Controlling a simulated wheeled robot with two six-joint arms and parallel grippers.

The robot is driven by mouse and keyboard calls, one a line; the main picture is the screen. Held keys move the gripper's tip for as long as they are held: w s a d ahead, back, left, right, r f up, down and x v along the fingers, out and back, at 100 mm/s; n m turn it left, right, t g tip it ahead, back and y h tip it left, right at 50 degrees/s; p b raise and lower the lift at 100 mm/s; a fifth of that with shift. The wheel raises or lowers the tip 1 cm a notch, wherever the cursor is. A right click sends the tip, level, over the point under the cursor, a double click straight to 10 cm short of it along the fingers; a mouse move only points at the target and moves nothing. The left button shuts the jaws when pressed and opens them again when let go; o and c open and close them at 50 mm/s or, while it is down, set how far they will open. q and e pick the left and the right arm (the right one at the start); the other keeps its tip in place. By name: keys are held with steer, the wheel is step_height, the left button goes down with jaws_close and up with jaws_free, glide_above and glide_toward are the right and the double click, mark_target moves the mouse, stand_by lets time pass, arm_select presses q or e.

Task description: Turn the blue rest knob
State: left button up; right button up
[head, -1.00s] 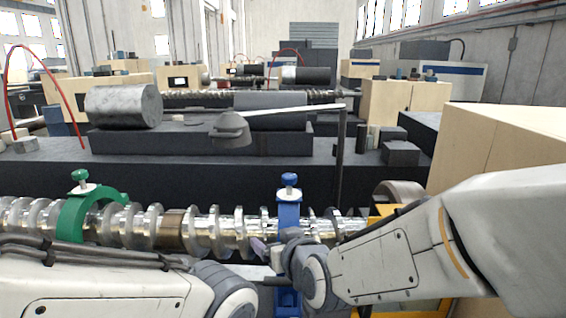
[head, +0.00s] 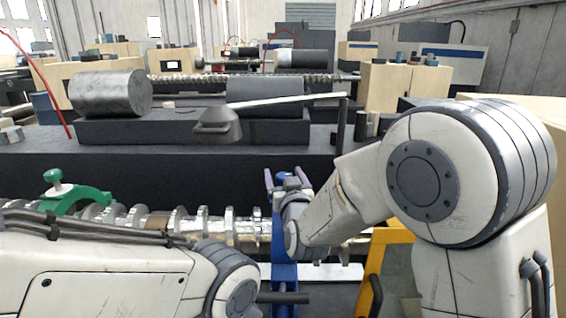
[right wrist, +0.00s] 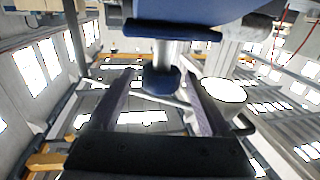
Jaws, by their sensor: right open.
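The blue rest (head: 284,274) stands upright at the shaft, right of centre in the head view. Its blue knob is mostly hidden there behind my right gripper (head: 283,180). In the right wrist view, the blue knob (right wrist: 161,82) sits on a short metal stem under the blue body of the rest (right wrist: 190,10), as the picture is turned. My right gripper (right wrist: 160,105) is open, with one finger on each side of the knob and apparent gaps to both. My left arm shows at the lower left of the head view, but its gripper is not seen.
A green rest with its own green knob (head: 53,176) stands at the left on the metal shaft (head: 190,222). A grey lamp-like head (head: 218,125) on a pale arm hangs behind. A yellow frame (head: 375,265) stands right of the blue rest.

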steer(key=shift+w+a+p, duration=0.15)
steer(key=shift+w+p, duration=0.15)
steer(key=shift+w, duration=0.45)
steer(key=shift+w+a+p, duration=0.15)
steer(key=shift+w+p, duration=0.1)
steer(key=shift+w, duration=0.45)
jaws_close()
